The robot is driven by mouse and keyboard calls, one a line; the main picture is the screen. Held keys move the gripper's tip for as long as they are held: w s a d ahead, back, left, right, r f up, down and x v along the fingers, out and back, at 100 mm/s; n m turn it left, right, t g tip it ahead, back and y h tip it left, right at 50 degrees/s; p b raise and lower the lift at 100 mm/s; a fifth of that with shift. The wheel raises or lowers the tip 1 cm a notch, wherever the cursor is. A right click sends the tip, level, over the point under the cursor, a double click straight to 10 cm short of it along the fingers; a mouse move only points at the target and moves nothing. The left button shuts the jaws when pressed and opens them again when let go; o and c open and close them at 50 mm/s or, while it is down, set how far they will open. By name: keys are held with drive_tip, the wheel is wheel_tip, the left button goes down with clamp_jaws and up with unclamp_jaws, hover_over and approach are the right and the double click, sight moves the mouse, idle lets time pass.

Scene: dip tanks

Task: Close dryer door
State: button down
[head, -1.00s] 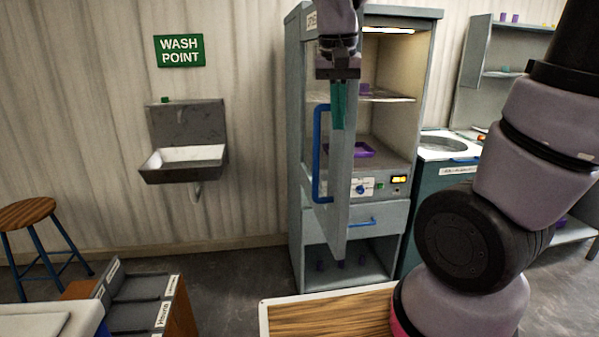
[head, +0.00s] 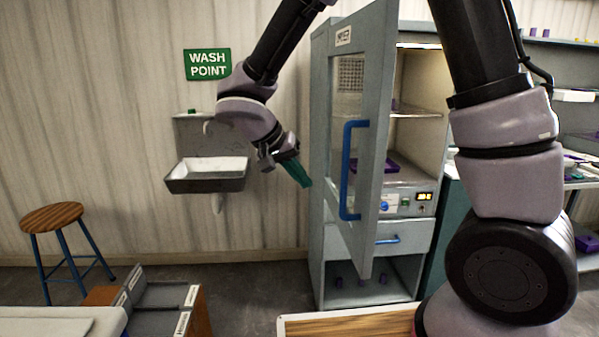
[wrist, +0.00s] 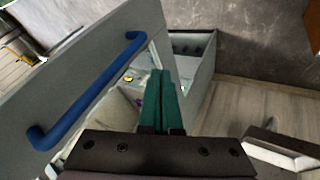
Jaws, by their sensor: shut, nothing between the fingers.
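The dryer is a tall grey cabinet whose door (head: 376,110) stands ajar, swung out towards me, with a window and a blue vertical handle (head: 347,170). The lit interior shows to the right of the door, with a purple tray (head: 372,163) on a shelf. My gripper (head: 304,181) has green fingers and is shut and empty. In the head view it is left of the door and its handle. In the wrist view my gripper (wrist: 160,85) points down past the door (wrist: 105,45), and the blue handle (wrist: 90,90) is to its left. I cannot tell whether the fingers touch the door.
A grey wash basin (head: 205,178) hangs on the wall at left, under a green sign (head: 207,64). A wooden stool (head: 52,218) stands further left. A wood-topped table edge (head: 350,322) is in front.

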drive_tip(key=d+f, duration=0.4)
drive_tip(key=d, duration=0.2)
drive_tip(key=shift+w+d, duration=0.4)
